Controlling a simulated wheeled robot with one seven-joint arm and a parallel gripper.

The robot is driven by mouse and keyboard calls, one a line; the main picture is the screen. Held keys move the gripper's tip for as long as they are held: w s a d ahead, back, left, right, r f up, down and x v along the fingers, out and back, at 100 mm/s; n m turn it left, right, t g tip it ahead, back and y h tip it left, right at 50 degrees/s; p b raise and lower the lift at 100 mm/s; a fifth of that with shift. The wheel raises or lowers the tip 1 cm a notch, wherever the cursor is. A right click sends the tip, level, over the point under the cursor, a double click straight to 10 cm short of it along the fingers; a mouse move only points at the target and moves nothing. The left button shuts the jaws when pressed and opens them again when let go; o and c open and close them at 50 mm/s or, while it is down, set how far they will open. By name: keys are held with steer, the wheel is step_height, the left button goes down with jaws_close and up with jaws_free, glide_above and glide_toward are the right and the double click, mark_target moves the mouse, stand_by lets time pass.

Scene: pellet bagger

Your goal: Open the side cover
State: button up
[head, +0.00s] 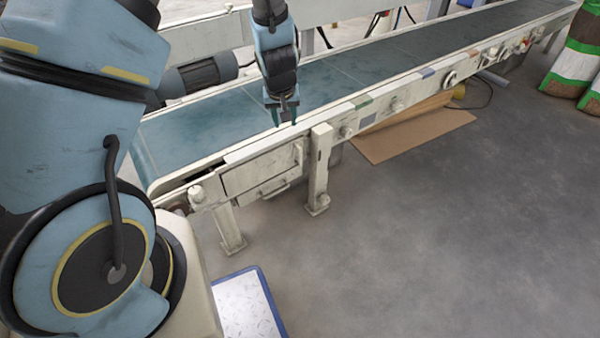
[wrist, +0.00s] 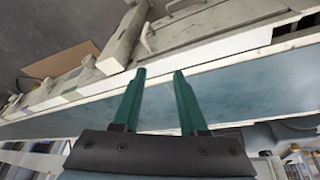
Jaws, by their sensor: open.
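The side cover (head: 262,170) is a pale, worn rectangular panel on the near side of the conveyor, close to its left end. It looks shut, with a bar-like handle (head: 274,189) along its lower edge. In the wrist view the cover (wrist: 190,27) shows at the top, beyond the conveyor's white rail. My gripper (head: 285,119) is above the belt's near edge, up and to the right of the cover, with its fingers pointing down. In the wrist view its two green fingers (wrist: 160,74) are apart with nothing between them.
The blue-grey conveyor belt (head: 330,88) runs to the upper right. A pale post (head: 319,165) stands just right of the cover. Knobs line the rail farther right. Cardboard (head: 415,130) lies on the floor, and a blue-rimmed platform (head: 245,305) is below. The floor in front is clear.

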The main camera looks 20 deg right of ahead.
steer(key=b, duration=0.2)
glide_toward(301, 152)
steer(key=f, duration=0.1)
steer(key=shift+m+t, duration=0.3)
steer(key=b+x, duration=0.2)
steer(key=x, duration=0.8)
steer(key=shift+d+f+b, duration=0.1)
steer(key=shift+f+b, duration=0.25)
steer(key=shift+c, duration=0.4)
jaws_close()
steer(key=shift+r, duration=0.1)
